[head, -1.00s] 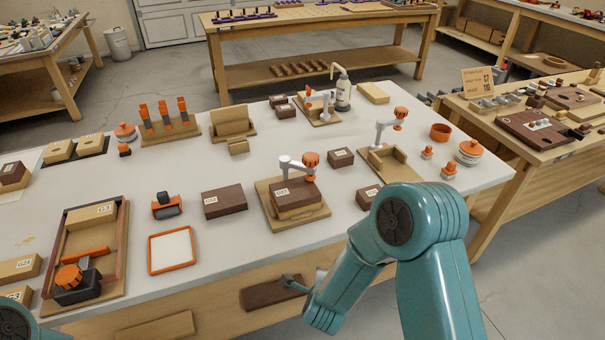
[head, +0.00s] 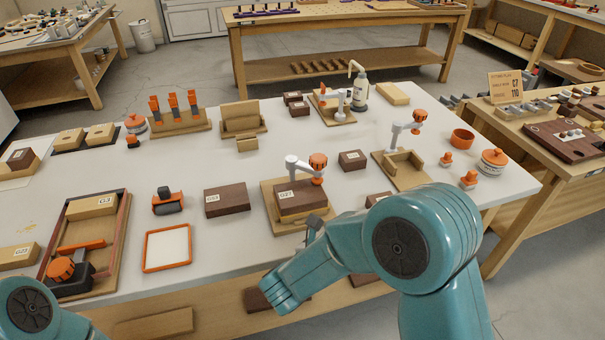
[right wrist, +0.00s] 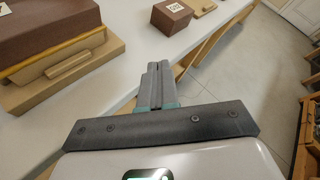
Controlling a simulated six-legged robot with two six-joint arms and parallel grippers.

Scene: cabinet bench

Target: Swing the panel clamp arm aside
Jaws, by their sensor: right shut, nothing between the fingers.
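A clamp fixture stands at the table's front middle, with a wooden base (head: 268,210) under a dark brown panel block (head: 297,197). Its white clamp arm (head: 300,167) with an orange knob (head: 318,161) reaches over the block. My right gripper (head: 313,224) is shut and empty at the front right corner of this base; the head view does not show whether it touches. In the right wrist view its fingers (right wrist: 157,82) are together, with the stacked block (right wrist: 45,35) to their upper left. The clamp arm is outside that view. My left gripper is out of view.
A second white-armed clamp with an empty wooden holder (head: 381,157) stands to the right. A small brown block (head: 352,160) lies between the two. An orange-framed tray (head: 167,249) and a brown block (head: 227,200) are to the left. The table's front edge passes under my right arm.

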